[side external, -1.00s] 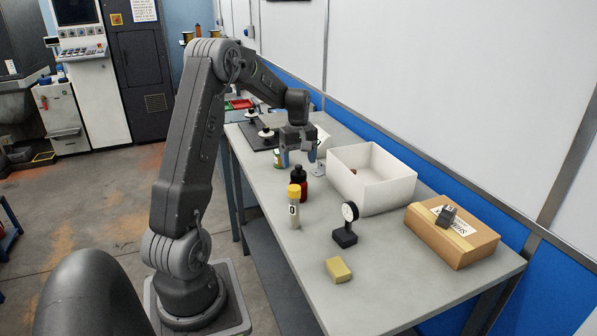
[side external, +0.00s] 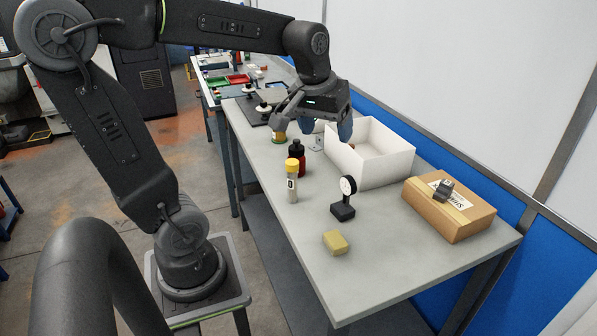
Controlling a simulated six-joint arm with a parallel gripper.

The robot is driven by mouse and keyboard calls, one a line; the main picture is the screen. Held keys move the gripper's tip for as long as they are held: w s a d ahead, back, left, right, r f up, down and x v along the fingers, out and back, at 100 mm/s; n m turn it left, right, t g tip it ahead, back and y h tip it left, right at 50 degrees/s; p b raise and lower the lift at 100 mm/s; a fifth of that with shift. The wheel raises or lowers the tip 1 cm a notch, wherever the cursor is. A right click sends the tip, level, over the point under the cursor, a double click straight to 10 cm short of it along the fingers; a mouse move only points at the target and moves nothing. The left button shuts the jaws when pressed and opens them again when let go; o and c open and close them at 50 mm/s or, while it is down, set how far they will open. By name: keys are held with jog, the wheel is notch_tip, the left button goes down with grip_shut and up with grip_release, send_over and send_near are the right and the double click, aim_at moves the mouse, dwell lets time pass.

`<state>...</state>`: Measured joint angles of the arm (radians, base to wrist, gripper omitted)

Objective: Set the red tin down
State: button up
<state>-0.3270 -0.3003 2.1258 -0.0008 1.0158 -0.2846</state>
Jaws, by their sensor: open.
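My gripper (side external: 312,126) is open, its fingers spread wide and pointing down, above the bench near the left side of the white box. I see nothing held between the fingers. I cannot make out a plainly red tin. A small tin with an orange and green look (side external: 279,137) stands on the bench below the left finger, its top partly covered by that finger in the picture. A red bottle with a black top (side external: 298,160) stands upright nearer the camera, below and apart from the gripper.
A yellow-capped white bottle (side external: 292,187), a black dial gauge (side external: 343,211) and a yellow block (side external: 335,241) stand nearer the front. An open white box (side external: 382,172) is at the back, a cardboard box (side external: 449,213) at right. A dark plate (side external: 252,112) lies at the far end. The front corner is clear.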

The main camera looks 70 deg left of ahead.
jog(key=s+d+f+m+t+h, duration=0.1)
jog(key=s+d+f+m+t, duration=0.1)
jog(key=s+d+m, duration=0.5)
jog(key=s+d, duration=0.2)
jog(key=d, duration=0.1)
jog(key=shift+s+f, duration=0.2)
jog(key=shift+s, duration=0.15)
